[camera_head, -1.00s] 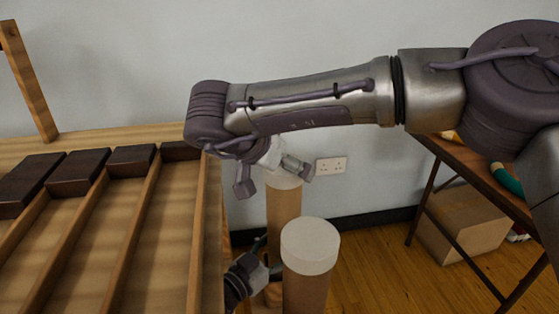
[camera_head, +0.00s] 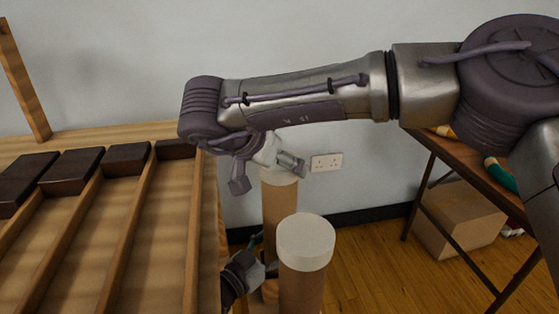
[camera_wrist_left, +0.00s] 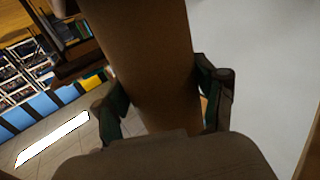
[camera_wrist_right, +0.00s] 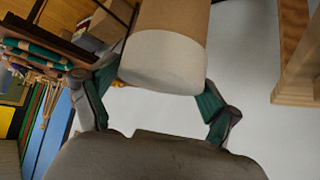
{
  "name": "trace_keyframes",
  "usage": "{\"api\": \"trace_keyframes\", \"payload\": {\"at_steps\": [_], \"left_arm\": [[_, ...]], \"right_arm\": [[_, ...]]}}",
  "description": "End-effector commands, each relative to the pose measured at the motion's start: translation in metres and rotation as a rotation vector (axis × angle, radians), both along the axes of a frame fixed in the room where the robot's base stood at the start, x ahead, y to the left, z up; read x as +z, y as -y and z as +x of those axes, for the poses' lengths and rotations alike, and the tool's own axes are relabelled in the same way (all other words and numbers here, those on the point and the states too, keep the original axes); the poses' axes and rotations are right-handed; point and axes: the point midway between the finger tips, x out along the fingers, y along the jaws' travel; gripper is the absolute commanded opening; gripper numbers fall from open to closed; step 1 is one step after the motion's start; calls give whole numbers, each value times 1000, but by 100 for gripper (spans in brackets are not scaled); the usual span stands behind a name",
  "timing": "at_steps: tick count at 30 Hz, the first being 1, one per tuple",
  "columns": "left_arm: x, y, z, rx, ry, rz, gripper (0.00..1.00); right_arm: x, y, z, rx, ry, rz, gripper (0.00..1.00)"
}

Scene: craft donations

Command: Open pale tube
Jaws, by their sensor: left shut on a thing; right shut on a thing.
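A tall brown cardboard tube (camera_head: 280,210) stands upright beside the rack, with a pale cap (camera_head: 280,177) on top. My right gripper (camera_head: 291,163) is shut on this cap from above; the right wrist view shows the cap (camera_wrist_right: 165,62) between its fingers (camera_wrist_right: 158,95). My left gripper (camera_head: 268,268) is shut on the tube's body lower down, partly hidden in the head view. In the left wrist view the brown tube body (camera_wrist_left: 150,60) lies between the left fingers (camera_wrist_left: 165,105). The cap appears seated on the tube.
A similar brown tube (camera_head: 302,285) with a pale cap (camera_head: 306,240) stands just in front, close to my left gripper. A wooden rack (camera_head: 95,260) with dark blocks fills the left. A table (camera_head: 475,165) and a cardboard box (camera_head: 460,220) stand at right.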

Motion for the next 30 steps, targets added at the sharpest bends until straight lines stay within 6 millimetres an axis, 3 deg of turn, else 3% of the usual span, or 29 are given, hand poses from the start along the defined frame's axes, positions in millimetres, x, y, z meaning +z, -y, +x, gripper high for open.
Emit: {"api": "trace_keyframes", "payload": {"at_steps": [30], "left_arm": [[0,0,0,0,0,0,8]], "right_arm": [[22,0,0,0,0,0,47]]}}
